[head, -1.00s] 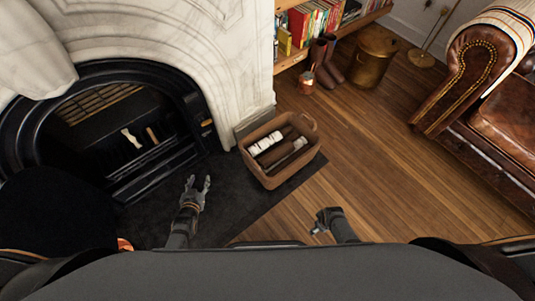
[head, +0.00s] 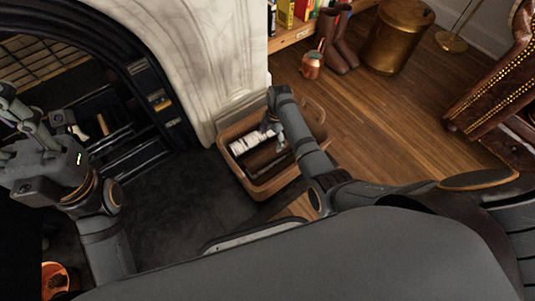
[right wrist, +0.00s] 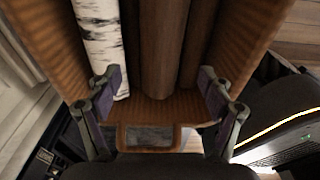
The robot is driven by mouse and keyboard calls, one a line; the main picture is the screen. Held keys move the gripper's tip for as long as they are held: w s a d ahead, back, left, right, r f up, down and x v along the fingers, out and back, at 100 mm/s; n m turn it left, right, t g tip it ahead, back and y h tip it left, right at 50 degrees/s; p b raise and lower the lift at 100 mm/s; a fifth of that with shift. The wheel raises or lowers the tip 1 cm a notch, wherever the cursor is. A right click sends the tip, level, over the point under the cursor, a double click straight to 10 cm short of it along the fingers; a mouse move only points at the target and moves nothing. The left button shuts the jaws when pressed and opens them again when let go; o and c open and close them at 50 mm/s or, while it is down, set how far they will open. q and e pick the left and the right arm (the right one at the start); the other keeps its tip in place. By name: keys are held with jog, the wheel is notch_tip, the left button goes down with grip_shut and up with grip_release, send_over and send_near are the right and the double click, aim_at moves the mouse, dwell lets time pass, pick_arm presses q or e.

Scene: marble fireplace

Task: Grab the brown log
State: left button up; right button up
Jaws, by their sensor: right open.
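Logs lie in a brown woven basket (head: 222,150). In the right wrist view a brown log (right wrist: 162,50) runs lengthwise down the middle. A white birch log (right wrist: 101,45) lies to its left and another brown log (right wrist: 199,40) to its right. My right gripper (right wrist: 161,88) is open above the basket, its fingers on either side of the middle brown log. I cannot tell whether they touch it. In the head view my right gripper (head: 274,131) partly hides the logs. My left gripper (head: 32,106) is open and empty in front of the fireplace, away from the basket.
The black fireplace (head: 120,100) with its marble surround (head: 190,60) stands left of the basket. Boots (head: 345,45), a copper pot (head: 312,65) and a brass bin (head: 396,38) stand behind it. A leather armchair (head: 500,90) is at the right. Wooden floor between is clear.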

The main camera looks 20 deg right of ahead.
aim_at(270, 150)
jog(key=f+b, duration=0.1)
jog(key=f, duration=0.1)
jog(key=f+b, duration=0.1)
jog(key=f, duration=0.2)
jog(key=shift+s+a, duration=0.1)
jog(key=shift+a, duration=0.1)
jog(key=f+b, duration=0.5)
jog(key=shift+s+a+f, duration=0.1)
jog(key=shift+s+a, duration=0.1)
jog(key=c, duration=1.3)
notch_tip(270, 150, up, 10)
jog(key=p, duration=0.7)
jog(key=shift+f, duration=0.1)
jog(key=shift+c, duration=0.2)
jog(key=shift+r, duration=0.3)
